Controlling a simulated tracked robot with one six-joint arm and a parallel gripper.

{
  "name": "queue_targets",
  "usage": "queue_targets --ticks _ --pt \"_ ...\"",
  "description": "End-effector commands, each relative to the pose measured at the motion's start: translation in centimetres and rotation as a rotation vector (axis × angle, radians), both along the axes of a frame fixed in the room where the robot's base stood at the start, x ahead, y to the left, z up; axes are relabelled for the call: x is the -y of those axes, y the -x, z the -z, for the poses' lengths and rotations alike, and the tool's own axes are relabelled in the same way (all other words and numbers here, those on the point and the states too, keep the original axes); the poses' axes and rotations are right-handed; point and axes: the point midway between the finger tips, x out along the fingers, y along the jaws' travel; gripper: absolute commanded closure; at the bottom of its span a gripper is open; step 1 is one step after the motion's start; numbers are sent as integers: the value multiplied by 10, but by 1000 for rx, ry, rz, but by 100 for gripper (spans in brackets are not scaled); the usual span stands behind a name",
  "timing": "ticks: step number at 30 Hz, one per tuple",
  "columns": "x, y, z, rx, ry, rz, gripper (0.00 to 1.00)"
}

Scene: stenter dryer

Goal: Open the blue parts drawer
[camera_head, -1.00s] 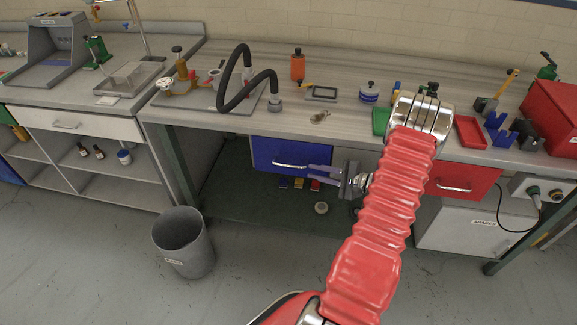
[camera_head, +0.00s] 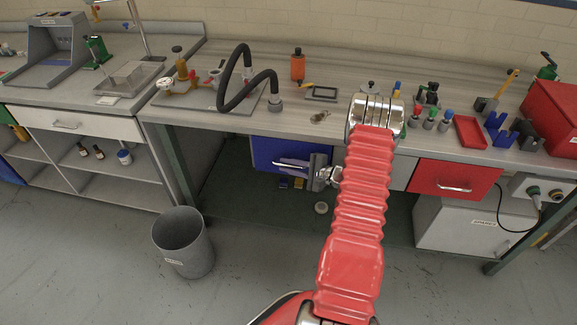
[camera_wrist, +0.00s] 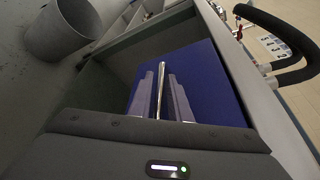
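The blue parts drawer (camera_head: 268,149) hangs under the workbench, left of my arm, and looks shut. Its front also fills the middle of the wrist view (camera_wrist: 212,85). A bright metal bar handle (camera_wrist: 160,85) runs across that front. My gripper (camera_head: 283,163) is at the handle. In the wrist view its two fingers (camera_wrist: 161,75) lie one on each side of the bar, with a narrow gap visible on both sides. It looks open around the handle, not clamped. My gripper's body hides part of the drawer's right side in the head view.
A red drawer (camera_head: 455,180) is right of my arm under the same bench. A grey bin (camera_head: 183,243) stands on the floor at left. Bench legs (camera_head: 172,168) flank the space below.

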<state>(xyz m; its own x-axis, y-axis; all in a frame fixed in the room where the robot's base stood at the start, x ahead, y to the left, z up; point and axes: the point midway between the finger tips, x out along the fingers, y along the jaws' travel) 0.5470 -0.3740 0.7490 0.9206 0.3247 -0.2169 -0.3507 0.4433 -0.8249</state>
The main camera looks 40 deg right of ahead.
Motion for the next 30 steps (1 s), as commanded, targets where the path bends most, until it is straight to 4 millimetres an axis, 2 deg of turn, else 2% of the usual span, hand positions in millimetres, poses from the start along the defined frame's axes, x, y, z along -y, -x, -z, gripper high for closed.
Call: queue_targets --ticks 5,13,30 --pt "0 0 0 0 0 0 83" --pt "0 1 0 0 0 0 100" --pt "0 2 1 -2 -1 2 100"
